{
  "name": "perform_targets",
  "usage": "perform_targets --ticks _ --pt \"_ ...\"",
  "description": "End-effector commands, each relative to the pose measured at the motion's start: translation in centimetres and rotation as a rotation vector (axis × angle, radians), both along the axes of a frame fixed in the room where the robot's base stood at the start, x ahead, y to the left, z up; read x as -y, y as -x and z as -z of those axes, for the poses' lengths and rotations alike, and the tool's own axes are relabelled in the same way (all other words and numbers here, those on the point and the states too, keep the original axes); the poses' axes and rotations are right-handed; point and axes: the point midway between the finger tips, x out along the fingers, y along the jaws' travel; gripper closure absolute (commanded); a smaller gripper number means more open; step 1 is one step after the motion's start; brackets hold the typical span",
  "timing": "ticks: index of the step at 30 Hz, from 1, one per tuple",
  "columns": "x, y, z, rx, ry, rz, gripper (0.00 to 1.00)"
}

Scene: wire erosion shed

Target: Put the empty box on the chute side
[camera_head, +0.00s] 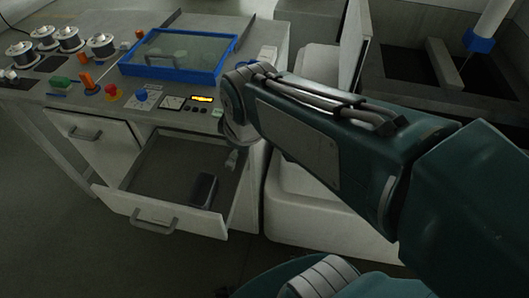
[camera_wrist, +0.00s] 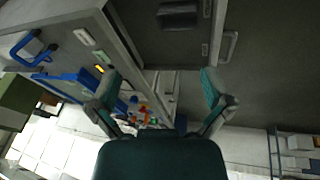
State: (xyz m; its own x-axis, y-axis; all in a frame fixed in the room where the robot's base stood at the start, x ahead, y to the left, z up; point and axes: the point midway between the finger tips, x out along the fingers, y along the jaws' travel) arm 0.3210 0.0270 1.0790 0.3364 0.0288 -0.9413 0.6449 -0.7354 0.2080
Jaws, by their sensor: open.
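A small dark box (camera_head: 205,190) lies inside the open drawer (camera_head: 150,205) of the grey cabinet. It also shows in the wrist view (camera_wrist: 178,14), at the top; I cannot tell whether it is empty. My gripper (camera_wrist: 160,72) is open, its two teal fingers spread with nothing between them. In the head view the arm reaches toward the drawer's right side, and its wrist hides most of the gripper. The box is apart from the fingers. I cannot make out which part is the chute side.
On the worktop stand a blue-framed tray (camera_head: 180,72), several wire spools (camera_head: 68,40), a red button (camera_head: 111,90) and a blue knob (camera_head: 142,95). A closed drawer (camera_head: 90,130) is left of the open one. A machine tank (camera_head: 400,85) stands on the right.

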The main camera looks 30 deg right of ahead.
Motion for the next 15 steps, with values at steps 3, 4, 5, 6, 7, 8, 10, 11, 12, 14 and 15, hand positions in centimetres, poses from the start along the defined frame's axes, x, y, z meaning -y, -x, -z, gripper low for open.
perform_targets --ticks 3,4,5,6,7,8,10,11,12,14,15 --pt "1.1 2.4 -1.3 0.048 -0.077 0.220 0.00" --pt "1.3 3.0 -1.5 0.058 -0.099 0.278 0.00" --pt "1.5 3.5 -1.8 0.069 -0.121 0.332 0.00" --pt "1.7 4.3 -2.0 0.082 -0.149 0.402 0.00" --pt "1.9 4.8 -2.1 0.092 -0.169 0.451 0.00" --pt "2.1 5.2 -2.3 0.100 -0.189 0.497 0.00" --pt "2.4 6.1 -2.4 0.114 -0.227 0.585 0.00" --pt "2.4 6.4 -2.5 0.120 -0.241 0.614 0.00" --pt "2.5 6.7 -2.5 0.125 -0.256 0.647 0.00" --pt "2.6 7.0 -2.5 0.130 -0.270 0.678 0.00" --pt "2.6 7.1 -2.5 0.131 -0.275 0.689 0.00"
